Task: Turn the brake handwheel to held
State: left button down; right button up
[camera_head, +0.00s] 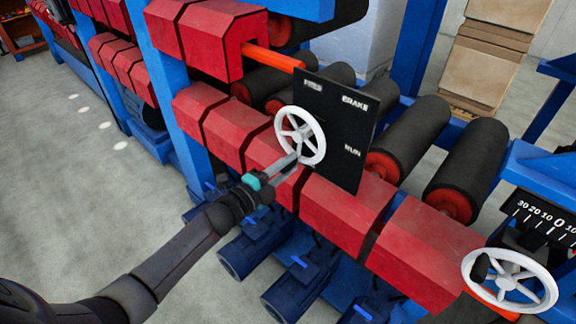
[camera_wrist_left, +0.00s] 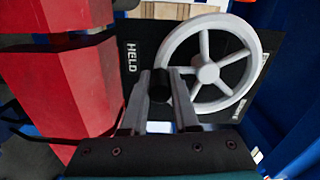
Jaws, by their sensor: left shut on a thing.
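The brake handwheel (camera_head: 280,127) is a white spoked wheel on a black panel (camera_head: 338,168) lettered HELD at upper left, BRAKE at upper right and RUN at lower right. The wheel also shows in the left wrist view (camera_wrist_left: 208,73), with the HELD lettering to its left. My left gripper (camera_head: 297,157) reaches the lower part of the wheel. In the left wrist view, its fingers (camera_wrist_left: 160,86) are shut on the wheel's dark knob (camera_wrist_left: 159,84) at the rim. No pointer on the wheel can be made out. My right gripper is not in view.
A second white handwheel (camera_head: 541,281) stands at lower right, below a number scale (camera_head: 545,218). Red angular guards (camera_head: 325,212) run behind and below the panel. Dark rollers (camera_head: 415,133) lie behind it. Blue motors (camera_head: 250,250) sit below. The grey floor at left is open.

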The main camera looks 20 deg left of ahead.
pick_arm(q)
jog(key=shift+a, duration=0.1)
jog(key=c, duration=0.7)
grip_release()
jog(key=v, duration=1.5)
jog(key=shift+s+r, duration=0.1)
jog(key=shift+s, duration=0.05)
